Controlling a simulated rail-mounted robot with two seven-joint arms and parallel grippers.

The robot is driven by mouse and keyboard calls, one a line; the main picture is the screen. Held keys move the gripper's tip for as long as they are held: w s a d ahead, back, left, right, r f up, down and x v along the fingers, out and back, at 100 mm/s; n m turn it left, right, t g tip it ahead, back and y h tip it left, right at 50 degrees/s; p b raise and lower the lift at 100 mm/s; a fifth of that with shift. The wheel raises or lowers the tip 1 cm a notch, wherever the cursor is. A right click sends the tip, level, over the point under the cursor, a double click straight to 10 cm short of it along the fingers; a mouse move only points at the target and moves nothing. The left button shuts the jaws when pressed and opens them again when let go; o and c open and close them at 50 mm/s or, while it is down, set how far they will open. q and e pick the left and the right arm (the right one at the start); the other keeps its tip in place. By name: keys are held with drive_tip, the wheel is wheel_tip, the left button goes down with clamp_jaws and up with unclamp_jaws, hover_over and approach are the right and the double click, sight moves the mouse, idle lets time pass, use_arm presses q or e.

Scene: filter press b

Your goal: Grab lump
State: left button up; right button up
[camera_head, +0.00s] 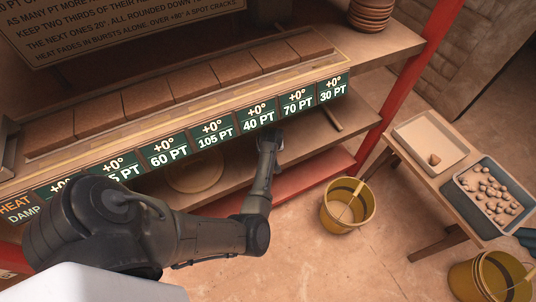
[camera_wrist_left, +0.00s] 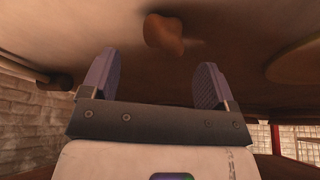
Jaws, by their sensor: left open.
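A brown rounded lump (camera_wrist_left: 163,36) shows in the left wrist view, beyond my left gripper's fingertips and roughly in line with the gap between them. It is apart from both fingers. My left gripper (camera_wrist_left: 159,62) is open and empty. In the head view my left arm reaches to the shelf front, and its hand (camera_head: 276,142) is partly hidden under the labelled edge. That lump is not visible in the head view. Another small brown lump (camera_head: 434,159) lies in a pale tray (camera_head: 415,135) on the side table. My right gripper is not in view.
A row of brown bricks (camera_head: 190,80) lies on the shelf behind point labels. A grey bin (camera_head: 470,207) of several lumps stands on the side table (camera_head: 432,205). Yellow buckets (camera_head: 335,215) stand on the floor. A red post (camera_head: 415,65) rises beside the shelf.

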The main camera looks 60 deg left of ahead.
use_arm(q)
drive_tip(key=b+x, duration=0.2)
drive_tip(key=x, duration=0.3)
drive_tip(key=shift+s, duration=0.2)
drive_tip(key=shift+w+a+f+b, duration=0.1)
drive_tip(key=shift+a+f+b, duration=0.1)
drive_tip(key=shift+f+b, duration=0.15)
drive_tip(key=shift+c, duration=0.8)
drive_tip(key=c, duration=0.9)
